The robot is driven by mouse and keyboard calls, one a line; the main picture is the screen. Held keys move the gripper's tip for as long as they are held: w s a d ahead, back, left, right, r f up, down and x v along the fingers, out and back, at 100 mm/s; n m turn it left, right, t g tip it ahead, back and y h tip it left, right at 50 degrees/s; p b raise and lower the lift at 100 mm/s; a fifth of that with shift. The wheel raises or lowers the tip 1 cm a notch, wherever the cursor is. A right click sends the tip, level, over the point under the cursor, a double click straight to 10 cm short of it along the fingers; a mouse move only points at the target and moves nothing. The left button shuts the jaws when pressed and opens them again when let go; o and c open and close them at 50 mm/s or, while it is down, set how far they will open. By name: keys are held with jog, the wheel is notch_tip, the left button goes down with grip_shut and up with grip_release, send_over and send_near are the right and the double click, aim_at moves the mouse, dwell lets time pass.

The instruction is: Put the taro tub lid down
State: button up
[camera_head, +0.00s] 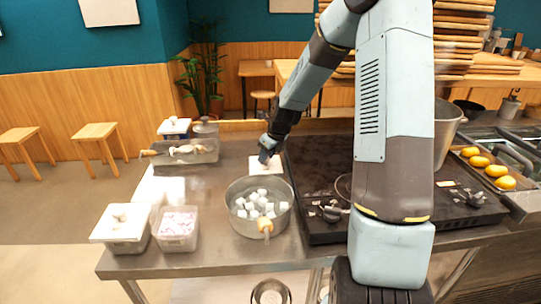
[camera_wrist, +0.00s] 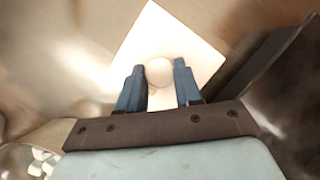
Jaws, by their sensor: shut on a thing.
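My gripper (camera_head: 265,157) is shut on the knob of a square white lid (camera_head: 272,170), at the back of the steel counter. The wrist view shows my gripper's two blue fingers (camera_wrist: 159,72) on either side of the round knob, with the lid (camera_wrist: 200,52) flat beyond them. I cannot tell whether the lid touches the counter or hangs just above it. An uncovered clear tub (camera_head: 176,229) with pale purple-white pieces stands at the front left.
A lidded tub (camera_head: 121,228) stands left of the open one. A steel pot (camera_head: 240,222) with white cubes is in front of the lid. A black stove top (camera_head: 310,180) lies close on the right. A grey tray (camera_head: 180,157) is at the left. Bare counter (camera_head: 227,165) lies between tray and lid.

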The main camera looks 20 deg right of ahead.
jog(key=shift+f, duration=0.1)
jog(key=o, duration=1)
jog(key=shift+r, duration=0.2)
jog(key=s+r+n+h, duration=0.1)
jog(key=s+r+n, duration=0.4)
jog(key=r, duration=0.4)
jog(key=s+r+n, duration=0.3)
jog(key=s+r, duration=0.4)
jog(key=r, duration=0.2)
jog(key=s+r+n, duration=0.2)
jog(key=s+n, duration=0.5)
jog(key=s, duration=0.1)
jog(key=s+r+n+t+h, duration=0.1)
jog(key=s+r+n, duration=0.2)
jog(key=s+n, duration=0.4)
jog(key=s+d+r+n, duration=0.1)
jog(key=s+r+n, duration=0.2)
jog(key=s+n, duration=0.4)
jog(key=shift+s+t+h, duration=0.3)
jog(key=shift+s+t, duration=0.1)
jog(key=shift+s, duration=0.85)
